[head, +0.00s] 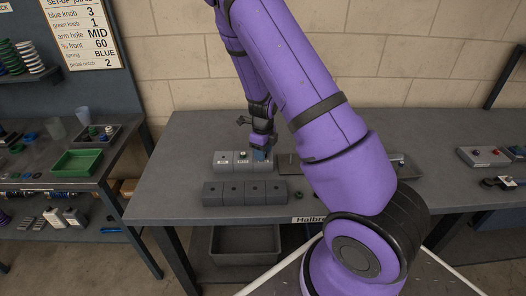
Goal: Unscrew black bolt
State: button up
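My gripper (263,148) is small in the head view. It points down over the right end of a light grey block row (222,163) on the workbench (170,165). Its fingertips are too small to show whether they are open or shut. A bluish patch shows just below it, and I cannot tell what it is. A darker grey block row (244,198) lies in front, with small dark spots on top that may be holes or bolt heads. I cannot make out the black bolt for certain; the gripper hides part of the light row's right end.
A flat dark plate (288,168) lies right of the blocks, partly behind my arm. A green tray (77,162) sits on the left bench. A grey bin (245,258) is under the workbench. The workbench's left end is clear.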

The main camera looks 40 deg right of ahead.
grip_shut()
jog(key=n, duration=0.4)
jog(key=shift+n, duration=0.6)
jog(key=n, duration=0.3)
jog(key=shift+n, duration=1.1)
jog(key=shift+n, duration=2.6)
